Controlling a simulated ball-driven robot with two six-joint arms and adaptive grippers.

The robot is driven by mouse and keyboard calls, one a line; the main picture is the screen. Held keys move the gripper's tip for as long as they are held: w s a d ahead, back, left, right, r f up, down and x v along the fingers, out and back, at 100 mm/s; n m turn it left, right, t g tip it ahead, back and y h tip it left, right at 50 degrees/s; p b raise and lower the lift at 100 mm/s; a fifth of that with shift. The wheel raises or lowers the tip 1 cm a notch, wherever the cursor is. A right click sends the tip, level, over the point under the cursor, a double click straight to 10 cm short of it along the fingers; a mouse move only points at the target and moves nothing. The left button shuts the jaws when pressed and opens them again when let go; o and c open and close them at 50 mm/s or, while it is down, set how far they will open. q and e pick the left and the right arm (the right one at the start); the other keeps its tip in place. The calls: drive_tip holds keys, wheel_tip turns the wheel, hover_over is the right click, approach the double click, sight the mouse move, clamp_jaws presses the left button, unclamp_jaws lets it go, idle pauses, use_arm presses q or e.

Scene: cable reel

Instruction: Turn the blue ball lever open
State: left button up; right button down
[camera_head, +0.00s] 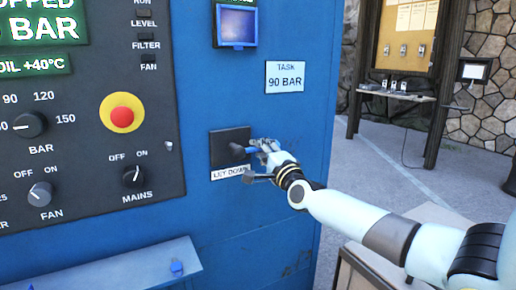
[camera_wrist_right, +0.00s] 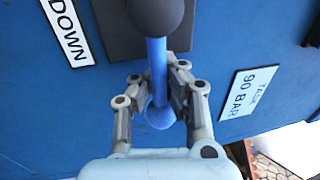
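The blue ball lever (camera_wrist_right: 157,65) stands out from a dark plate (camera_head: 229,147) on the blue cabinet, above the LET DOWN label. In the right wrist view its blue rod runs from a dark round knob down to a blue ball (camera_wrist_right: 160,115). My right gripper (camera_head: 264,148) is at the lever. The fingers partly hide the lever in the head view. My left gripper is not in view.
A control panel with a red emergency button (camera_head: 122,113) is left of the lever. A TASK 90 BAR sign (camera_head: 285,77) is up and to the right. A blue ledge (camera_head: 130,272) juts out below. A side table (camera_head: 405,95) stands behind at right.

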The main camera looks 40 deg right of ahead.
drive_tip(key=c, duration=1.5)
unclamp_jaws()
drive_tip(key=shift+s+d+f, duration=0.15)
drive_tip(key=shift+s+f, duration=0.2)
drive_tip(key=shift+s, duration=0.05)
drive_tip(key=shift+o, duration=0.9)
drive_tip(key=shift+d, duration=0.1)
drive_tip(key=shift+s+d+r, duration=0.1)
drive_tip(key=shift+d, duration=0.05)
drive_tip(key=v, duration=1.2)
